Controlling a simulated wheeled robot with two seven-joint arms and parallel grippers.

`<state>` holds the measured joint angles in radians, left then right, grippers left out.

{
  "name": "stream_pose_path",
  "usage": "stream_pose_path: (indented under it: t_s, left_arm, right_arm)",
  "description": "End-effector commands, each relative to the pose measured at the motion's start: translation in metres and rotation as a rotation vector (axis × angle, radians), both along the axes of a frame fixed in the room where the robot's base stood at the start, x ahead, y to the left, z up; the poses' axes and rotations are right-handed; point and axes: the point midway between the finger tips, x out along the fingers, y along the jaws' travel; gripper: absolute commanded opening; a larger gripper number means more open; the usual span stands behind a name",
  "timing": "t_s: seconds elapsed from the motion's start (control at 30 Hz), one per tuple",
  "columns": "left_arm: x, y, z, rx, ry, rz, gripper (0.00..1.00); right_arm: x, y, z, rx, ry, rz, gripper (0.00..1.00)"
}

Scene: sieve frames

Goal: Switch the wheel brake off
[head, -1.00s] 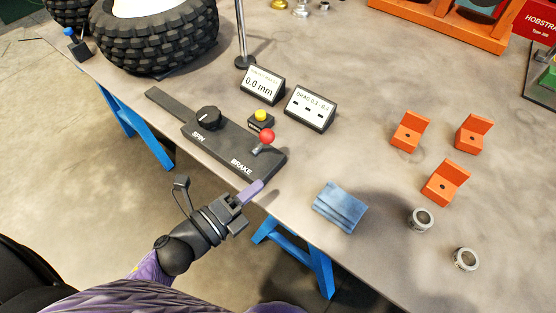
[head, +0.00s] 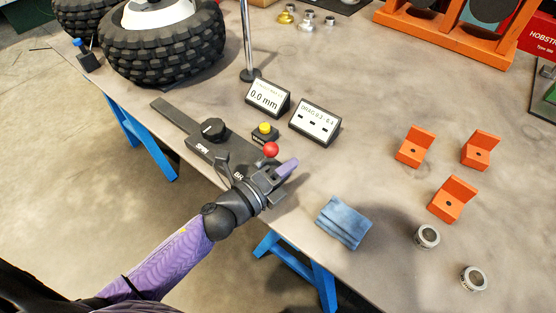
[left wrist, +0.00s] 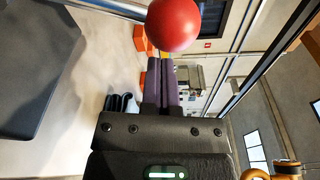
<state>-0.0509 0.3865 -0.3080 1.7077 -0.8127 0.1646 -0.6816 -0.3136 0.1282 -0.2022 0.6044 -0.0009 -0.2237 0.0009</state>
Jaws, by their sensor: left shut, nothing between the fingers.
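The brake lever's red ball knob (head: 271,149) stands at the near right end of the dark control plate (head: 173,114), and the gripper partly covers the plate's BRAKE lettering. My left gripper (head: 288,168) is shut and empty, just right of and nearer than the knob. In the left wrist view the red knob (left wrist: 173,24) looms large just beyond the shut fingertips (left wrist: 161,66). I cannot tell whether they touch it. The lever's shaft is mostly hidden. My right gripper is in neither view.
A black SPIN knob (head: 213,128) and a yellow button (head: 264,129) are close by. Two small displays (head: 267,98) (head: 315,122) stand behind. A large tyre (head: 165,50) is at the back left. A blue cloth (head: 343,221) and orange brackets (head: 453,198) lie to the right.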

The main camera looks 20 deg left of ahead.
Motion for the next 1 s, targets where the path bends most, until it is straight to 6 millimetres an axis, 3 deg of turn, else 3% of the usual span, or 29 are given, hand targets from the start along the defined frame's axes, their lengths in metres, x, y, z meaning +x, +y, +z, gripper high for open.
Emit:
stream_pose_path:
  t_s: [0.23,1.0]
  left_arm:
    - [0.002,0.020,0.005,-0.001,0.000,0.000,0.00]
    - [0.004,0.026,0.011,-0.073,0.025,0.000,0.00]
  right_arm:
    - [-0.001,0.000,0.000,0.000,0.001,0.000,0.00]
    - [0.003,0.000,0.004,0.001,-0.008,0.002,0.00]
